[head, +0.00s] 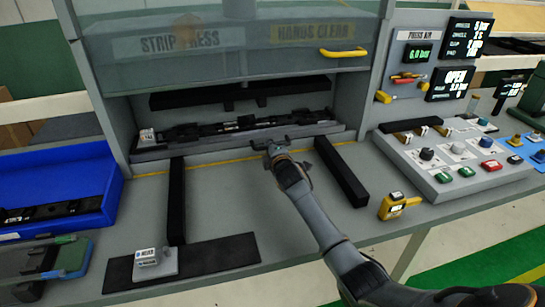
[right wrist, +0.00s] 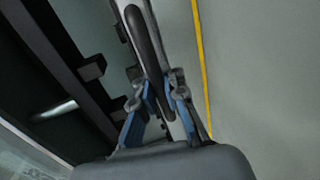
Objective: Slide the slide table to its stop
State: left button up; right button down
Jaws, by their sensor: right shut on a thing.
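The slide table (head: 210,148) is a grey plate in the opening of the strip press, with its front edge near the yellow line on the bench. It carries a long black fixture (head: 240,126). My right gripper (head: 272,147) is at the middle of the table's front edge, where a dark handle (head: 292,143) sits. In the right wrist view the gripper's blue-padded fingers (right wrist: 165,98) are on either side of the dark handle (right wrist: 143,35) and shut on it. The exact contact is partly hidden by the fingers. My left gripper is not in view.
Two black rails (head: 177,200) (head: 341,172) flank my right arm on the bench. The raised clear guard (head: 230,45) has a yellow handle. A control panel (head: 455,160) and a yellow device (head: 398,206) stand right; a blue bin (head: 95,190) stands left. A black mat (head: 220,254) lies in front.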

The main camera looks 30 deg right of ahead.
jog(key=shift+w+d+r, duration=0.1)
jog(key=shift+w, duration=0.35)
jog(key=c, duration=1.4)
grip_release()
jog(key=shift+s, duration=0.1)
jog(key=shift+s, duration=0.15)
jog(key=v, duration=1.1)
jog(key=shift+s+r, duration=0.15)
jog(key=shift+s, duration=0.2)
